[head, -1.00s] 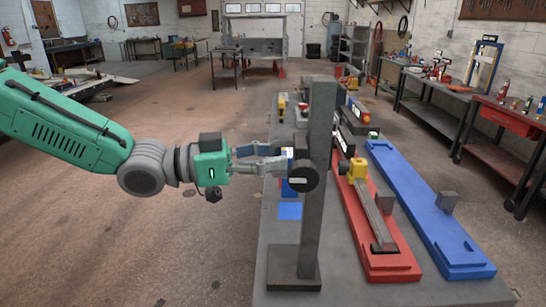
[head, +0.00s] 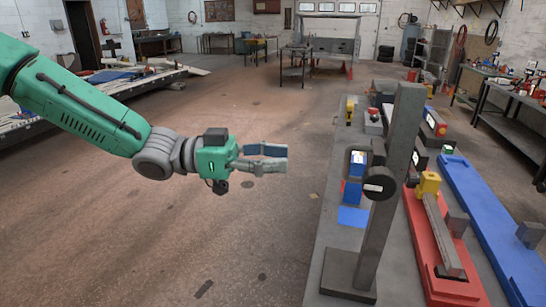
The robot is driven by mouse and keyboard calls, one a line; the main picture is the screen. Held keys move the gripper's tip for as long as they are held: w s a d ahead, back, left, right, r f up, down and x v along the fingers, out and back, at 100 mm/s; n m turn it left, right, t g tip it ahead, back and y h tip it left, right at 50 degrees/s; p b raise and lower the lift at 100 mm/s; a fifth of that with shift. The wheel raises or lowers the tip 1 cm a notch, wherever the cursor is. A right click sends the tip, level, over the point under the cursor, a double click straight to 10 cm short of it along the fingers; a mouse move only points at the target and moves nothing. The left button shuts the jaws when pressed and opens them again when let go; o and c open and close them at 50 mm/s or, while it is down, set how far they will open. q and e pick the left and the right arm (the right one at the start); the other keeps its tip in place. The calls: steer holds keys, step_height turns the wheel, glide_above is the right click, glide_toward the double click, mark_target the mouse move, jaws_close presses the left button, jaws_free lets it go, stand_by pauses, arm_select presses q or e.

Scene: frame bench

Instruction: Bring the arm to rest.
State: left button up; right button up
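My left gripper (head: 287,159) is at the end of the green arm that comes in from the left in the head view. Its two fingers point right and are apart, with nothing between them. It is over open floor, left of the bench (head: 324,238) and clear of the grey post (head: 387,190). The post stands on a flat base on the bench and carries a dark round knob. My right gripper does not show.
A red fixture (head: 427,246) with a yellow clamp and a long blue fixture (head: 490,227) lie on the bench right of the post. Blue pieces (head: 352,216) lie left of it. The concrete floor (head: 245,245) left of the bench is clear.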

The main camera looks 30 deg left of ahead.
arm_select(q)
steer(key=shift+s+a, duration=0.1)
steer(key=shift+s, duration=0.05)
steer(key=shift+a, duration=0.1)
stand_by(0.3)
steer(key=shift+f, duration=0.1)
step_height(320, 180, down, 27)
steer(key=s+d+n+g+y+b, duration=0.1)
steer(key=s+d+n+y+b, duration=0.15)
steer(key=n+y, duration=0.65)
steer(key=s+a+f+n+g+y, duration=0.1)
steer(key=s+a+f+g+y, duration=0.1)
steer(key=s+f, duration=0.7)
steer(key=s+a+f+n+g+y+b, duration=0.1)
steer(key=s+a+f+n+g+y, duration=0.1)
steer(key=s+f, duration=0.7)
steer(key=s+a+g+y, duration=0.1)
steer(key=s+g+y, duration=0.1)
steer(key=y, duration=0.1)
steer(key=shift+s+f+g, duration=0.2)
steer(key=shift+s+g, duration=0.1)
